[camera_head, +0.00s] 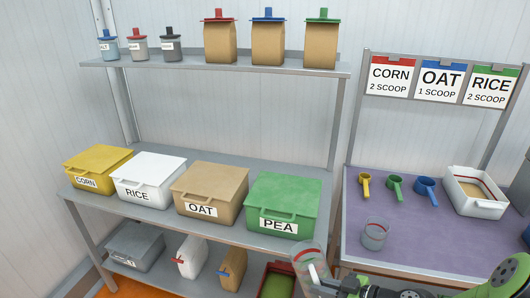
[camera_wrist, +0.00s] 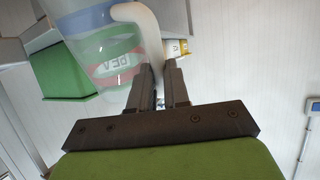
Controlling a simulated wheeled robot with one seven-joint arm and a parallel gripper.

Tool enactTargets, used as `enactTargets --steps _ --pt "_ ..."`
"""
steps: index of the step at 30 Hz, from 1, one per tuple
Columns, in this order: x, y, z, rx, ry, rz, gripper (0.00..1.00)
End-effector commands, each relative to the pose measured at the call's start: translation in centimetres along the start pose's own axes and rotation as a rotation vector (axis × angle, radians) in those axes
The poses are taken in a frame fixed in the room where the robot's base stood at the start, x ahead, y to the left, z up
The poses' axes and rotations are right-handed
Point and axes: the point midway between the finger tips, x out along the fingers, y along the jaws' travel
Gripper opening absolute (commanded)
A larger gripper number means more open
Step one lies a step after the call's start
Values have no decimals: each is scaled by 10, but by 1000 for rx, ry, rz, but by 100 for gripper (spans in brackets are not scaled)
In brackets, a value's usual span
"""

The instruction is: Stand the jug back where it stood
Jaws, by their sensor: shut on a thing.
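The clear jug (camera_head: 306,256) with a red band and a pale handle is in the lower middle of the head view, in front of the green PEA bin. My gripper (camera_head: 322,282) is shut on its handle, and the jug is held up in the air and looks tilted. In the wrist view the white handle (camera_wrist: 146,32) runs down between my gripper's fingers (camera_wrist: 159,88). The see-through jug body (camera_wrist: 88,22) is to the upper left there, with the PEA label showing through it. The jug's base is hard to make out.
The purple table (camera_head: 410,222) holds a clear cup (camera_head: 376,234), yellow, green and blue scoops (camera_head: 395,187) and a white tray (camera_head: 475,192). The shelf (camera_head: 115,195) carries CORN, RICE, OAT and PEA bins (camera_head: 284,205). Purple surface is bare around the cup.

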Motion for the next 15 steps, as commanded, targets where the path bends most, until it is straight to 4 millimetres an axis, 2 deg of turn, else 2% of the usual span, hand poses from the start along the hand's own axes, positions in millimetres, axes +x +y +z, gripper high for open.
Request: enactTargets --steps 1,3,15 --pt "7 0 -1 -3 3 -8 0" --pt "3 1 -3 -1 2 -3 0" --pt "-19 0 -56 -2 2 -5 0"
